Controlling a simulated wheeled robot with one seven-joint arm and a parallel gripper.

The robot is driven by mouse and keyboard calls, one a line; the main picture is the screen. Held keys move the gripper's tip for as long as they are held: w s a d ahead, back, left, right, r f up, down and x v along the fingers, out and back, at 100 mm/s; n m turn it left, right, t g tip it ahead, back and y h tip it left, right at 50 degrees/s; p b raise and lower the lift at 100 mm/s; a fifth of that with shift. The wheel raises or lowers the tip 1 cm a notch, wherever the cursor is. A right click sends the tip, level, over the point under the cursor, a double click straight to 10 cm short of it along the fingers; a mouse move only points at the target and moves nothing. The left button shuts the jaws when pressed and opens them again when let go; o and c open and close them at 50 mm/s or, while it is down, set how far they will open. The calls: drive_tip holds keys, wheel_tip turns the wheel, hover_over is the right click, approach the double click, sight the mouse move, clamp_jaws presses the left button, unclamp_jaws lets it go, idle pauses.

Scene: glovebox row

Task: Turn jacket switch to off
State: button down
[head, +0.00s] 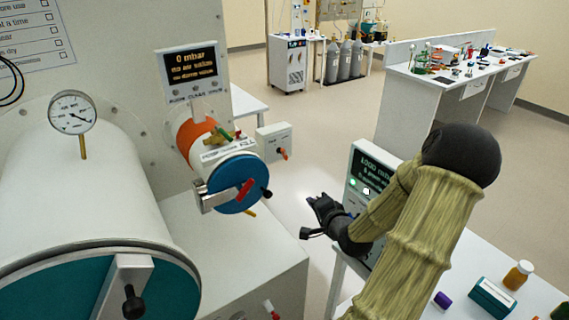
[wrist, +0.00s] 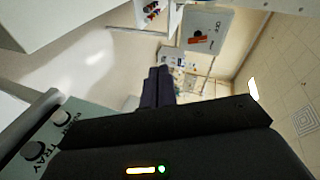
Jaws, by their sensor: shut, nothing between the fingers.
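My gripper (head: 320,212) is dark and hangs in free air right of the small blue-doored chamber, in front of a display panel. Its fingers are together and empty in the wrist view (wrist: 157,85). No label reading "jacket" is legible, so I cannot tell for certain which control is the jacket switch. A white wall box with an orange-red lever (head: 283,154) is behind the small chamber, left of and beyond my gripper. A white box with an orange-red lever (wrist: 199,40) also shows in the wrist view, apart from the fingertips; its setting is unclear.
The small chamber has a blue door (head: 235,185) with a red handle. A large cylinder (head: 75,180) with a gauge stands left. A display panel (head: 372,180) is by my gripper. A table with bottles (head: 519,275) is at lower right. Open floor lies beyond.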

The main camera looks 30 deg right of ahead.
drive_tip(key=a+f+n+g+y, duration=0.25)
drive_tip(key=a+n+g, duration=0.2)
drive_tip(key=a, duration=0.35)
drive_tip(key=s+a+r+n+g, duration=0.2)
drive_tip(key=s+a+n, duration=0.3)
drive_tip(key=a, duration=0.5)
drive_tip(key=s+a+r+n+g, duration=0.2)
drive_tip(key=s+a+n+g, duration=0.3)
drive_tip(key=a, duration=0.5)
drive_tip(key=shift+s+a+n, duration=0.35)
drive_tip(key=shift+s+n, duration=0.1)
drive_tip(key=shift+n, duration=0.8)
drive_tip(key=shift+w+d, duration=0.1)
